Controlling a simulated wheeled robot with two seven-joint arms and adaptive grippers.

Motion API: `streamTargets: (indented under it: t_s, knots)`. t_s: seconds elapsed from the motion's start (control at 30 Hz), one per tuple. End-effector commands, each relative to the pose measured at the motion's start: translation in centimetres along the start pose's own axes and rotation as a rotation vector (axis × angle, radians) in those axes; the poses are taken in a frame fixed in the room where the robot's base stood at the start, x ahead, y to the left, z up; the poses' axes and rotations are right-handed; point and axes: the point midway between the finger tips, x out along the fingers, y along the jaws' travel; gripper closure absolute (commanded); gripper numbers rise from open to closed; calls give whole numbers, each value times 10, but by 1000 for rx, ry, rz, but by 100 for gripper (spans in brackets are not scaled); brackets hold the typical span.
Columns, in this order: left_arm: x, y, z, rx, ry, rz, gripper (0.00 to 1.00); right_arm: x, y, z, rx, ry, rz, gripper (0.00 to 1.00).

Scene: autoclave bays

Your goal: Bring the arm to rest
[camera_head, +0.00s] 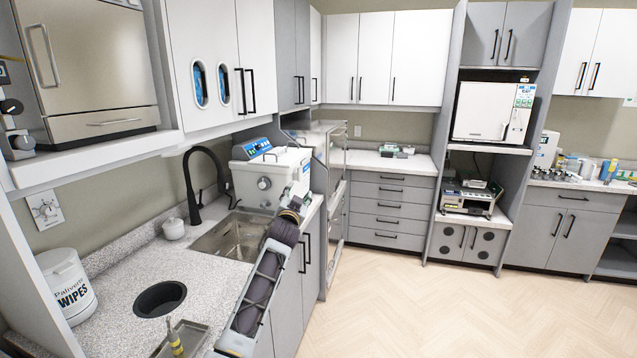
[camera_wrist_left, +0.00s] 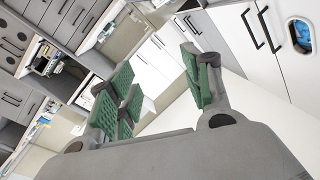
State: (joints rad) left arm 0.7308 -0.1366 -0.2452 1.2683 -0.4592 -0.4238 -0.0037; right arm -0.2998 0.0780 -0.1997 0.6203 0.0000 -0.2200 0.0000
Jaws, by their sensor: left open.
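My left arm comes up from the lower middle of the head view, in front of the counter and sink. My left gripper (camera_head: 294,207) is at its far end, beside the white autoclave with the blue top (camera_head: 272,175). It looks small and dark there. In the left wrist view, the gripper (camera_wrist_left: 158,88) shows its green-padded fingers spread apart, with nothing between them. Only cabinets, wall and counters show beyond the fingers, tilted in the picture. My right gripper is in neither view.
The speckled counter (camera_head: 115,285) holds a wipes tub (camera_head: 67,285), a round black opening (camera_head: 160,298) and a metal tray (camera_head: 190,336). A sink (camera_head: 232,236) with a black faucet (camera_head: 190,185) lies near my arm. The wooden floor (camera_head: 440,310) on the right is clear.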

Motion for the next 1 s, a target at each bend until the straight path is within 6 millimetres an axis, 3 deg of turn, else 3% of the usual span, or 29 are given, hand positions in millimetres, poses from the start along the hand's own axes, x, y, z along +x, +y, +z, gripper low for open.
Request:
streamTargets:
  t_s: [0.03, 0.27, 0.47, 0.77, 1.0]
  knots:
    - [1, 12, 24, -17, -23, 24, 51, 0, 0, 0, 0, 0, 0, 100]
    - [-4, 58, 120, -100, -114, 109, 51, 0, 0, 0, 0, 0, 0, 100]
    - [-23, 94, 203, -167, -205, 163, 51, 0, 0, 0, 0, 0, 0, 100]
    - [-71, 141, 325, -250, -360, 219, 51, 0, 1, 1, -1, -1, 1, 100]
    - [-125, 173, 416, -300, -495, 249, 51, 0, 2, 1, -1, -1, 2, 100]
